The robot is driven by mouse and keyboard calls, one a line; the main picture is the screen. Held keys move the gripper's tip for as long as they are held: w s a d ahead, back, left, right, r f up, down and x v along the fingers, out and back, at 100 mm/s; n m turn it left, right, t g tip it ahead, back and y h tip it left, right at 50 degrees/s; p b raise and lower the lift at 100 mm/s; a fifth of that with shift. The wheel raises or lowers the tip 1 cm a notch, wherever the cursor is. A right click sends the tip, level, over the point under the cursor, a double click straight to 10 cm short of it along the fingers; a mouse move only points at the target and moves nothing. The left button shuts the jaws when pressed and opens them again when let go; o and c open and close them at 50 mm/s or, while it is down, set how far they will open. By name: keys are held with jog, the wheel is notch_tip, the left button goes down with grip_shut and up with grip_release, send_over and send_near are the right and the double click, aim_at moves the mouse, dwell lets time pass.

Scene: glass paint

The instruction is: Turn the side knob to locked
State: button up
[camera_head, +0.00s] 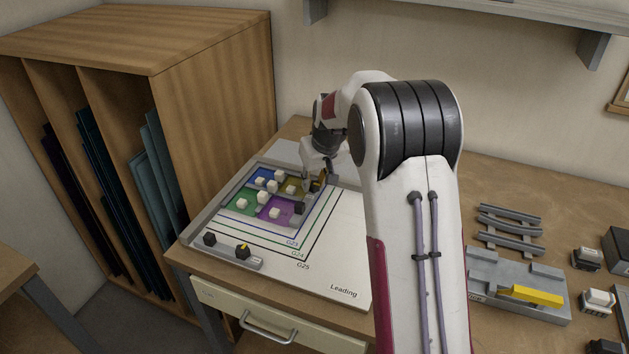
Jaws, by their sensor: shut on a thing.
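The glass panel frame lies on the white board (345,245) marked "Leading". A dark side knob with a yellow mark (319,183) is at the right side of the panel, near its back corner. My gripper (313,184) reaches down from behind and is shut on this knob; the fingers hide part of it. The knob's exact angle and any locked mark are too small to tell. A similar dark knob with a yellow mark (243,251) sits on the front rail (224,251).
Several white cubes (262,197) stand on the coloured panes beside my gripper. Plain dark blocks sit on the front rail (209,239) and right side (300,208). A grey fixture with a yellow bar (537,296) and a slotted rack (510,229) stand on the right. A wooden cabinet (215,100) rises at left.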

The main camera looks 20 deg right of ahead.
jog(key=shift+m+h, duration=0.3)
jog(key=shift+m, duration=0.4)
jog(key=shift+a+m+g+h, duration=0.1)
jog(key=shift+m+g+h, duration=0.2)
jog(key=shift+m, duration=0.75)
jog(key=shift+a+m+g+h, duration=0.1)
jog(key=shift+m+h, duration=0.3)
jog(key=shift+m, duration=0.65)
jog(key=shift+w+m+g+h, duration=0.1)
jog(key=shift+m+g+h, duration=0.3)
jog(key=shift+m, duration=1.05)
jog(key=shift+w+m+g+h, duration=0.1)
jog(key=shift+m+g+h, duration=0.3)
jog(key=shift+m, duration=1.45)
jog(key=shift+f, duration=0.1)
jog(key=o, duration=1.1)
jog(key=shift+s+n, duration=0.1)
jog(key=shift+n, duration=0.4)
jog(key=shift+n+t+y, duration=0.4)
jog(key=shift+n+t, duration=0.2)
jog(key=shift+n, duration=1.2)
